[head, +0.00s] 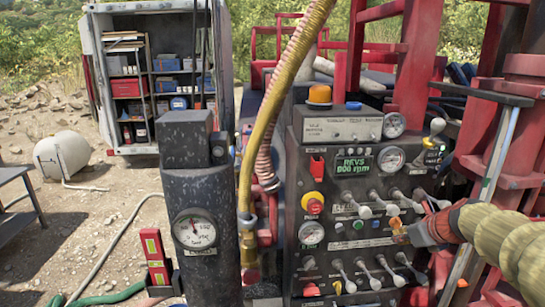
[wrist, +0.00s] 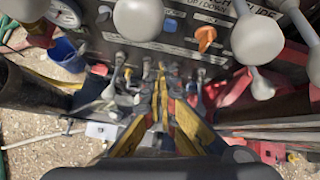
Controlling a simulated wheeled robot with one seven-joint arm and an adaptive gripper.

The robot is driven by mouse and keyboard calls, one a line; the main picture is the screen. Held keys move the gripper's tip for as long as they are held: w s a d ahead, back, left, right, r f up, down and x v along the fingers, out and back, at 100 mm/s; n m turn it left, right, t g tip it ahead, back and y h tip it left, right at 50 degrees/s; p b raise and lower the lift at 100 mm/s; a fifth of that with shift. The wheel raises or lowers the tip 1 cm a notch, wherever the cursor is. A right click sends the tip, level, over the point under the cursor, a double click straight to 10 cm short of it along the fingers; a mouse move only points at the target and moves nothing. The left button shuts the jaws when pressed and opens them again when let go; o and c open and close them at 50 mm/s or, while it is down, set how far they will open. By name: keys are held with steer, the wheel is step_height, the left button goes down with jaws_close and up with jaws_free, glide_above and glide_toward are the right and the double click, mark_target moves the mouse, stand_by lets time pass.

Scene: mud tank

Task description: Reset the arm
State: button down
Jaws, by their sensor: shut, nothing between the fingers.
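My arm reaches in from the right edge of the head view in a ribbed beige sleeve with a red cuff. My gripper (head: 404,237) is in front of the right side of a dark control panel (head: 345,243), close to its levers. In the wrist view my gripper (wrist: 161,105) shows yellow and black fingers that come together at their tips, with nothing between them. It is shut and empty. An orange knob (wrist: 205,36) and large pale lever knobs (wrist: 257,40) show near the top of the wrist view. I cannot tell whether the fingers touch a lever.
The panel carries several levers, gauges and a green display (head: 354,165). A dark column with a gauge (head: 195,229) stands to its left. Red frame posts (head: 412,60) rise behind. A shelf cabinet (head: 153,75) and a white tank (head: 62,155) stand on open ground farther left.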

steer(key=s+a+f+n+g+b, duration=0.1)
steer(key=s+a+f+n+b, duration=0.5)
steer(key=s+n, duration=0.4)
steer(key=s+a+f+n+g+b, duration=0.1)
steer(key=s+a+f+n+b, duration=0.5)
steer(key=s+f+n, duration=0.3)
steer(key=s+a+f+n+g+b, duration=0.1)
steer(key=s+a+f+n+b, duration=0.6)
steer(key=s+n, duration=0.5)
steer(key=shift+a+f+n, duration=0.45)
steer(key=shift+f+n, duration=0.2)
steer(key=shift+n, duration=0.15)
